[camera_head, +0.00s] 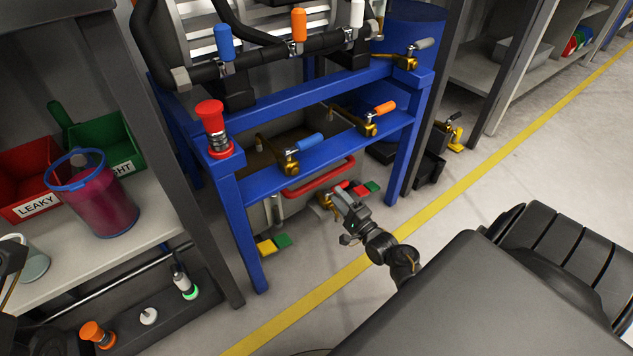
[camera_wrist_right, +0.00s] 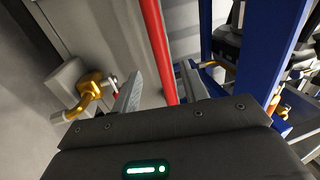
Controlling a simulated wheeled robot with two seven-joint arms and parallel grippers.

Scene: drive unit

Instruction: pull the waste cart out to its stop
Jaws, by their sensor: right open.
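The waste cart (camera_head: 293,203) is a grey bin under the blue frame, with a red bar handle (camera_head: 318,178) across its front. My right gripper (camera_head: 338,197) is just in front of the cart, close to the right end of the handle. In the right wrist view the red handle (camera_wrist_right: 153,45) runs between the two spread fingers (camera_wrist_right: 160,88). I see no grip on it; contact with either finger cannot be told. The cart's rear is hidden by the frame and shadow. My left gripper does not clearly show.
The blue frame (camera_head: 256,187) with valves and a red button (camera_head: 211,122) stands over the cart. A brass fitting (camera_wrist_right: 92,86) is beside the gripper. A shelf (camera_head: 150,215) with bins is left. The floor in front, with a yellow line (camera_head: 310,302), is largely clear.

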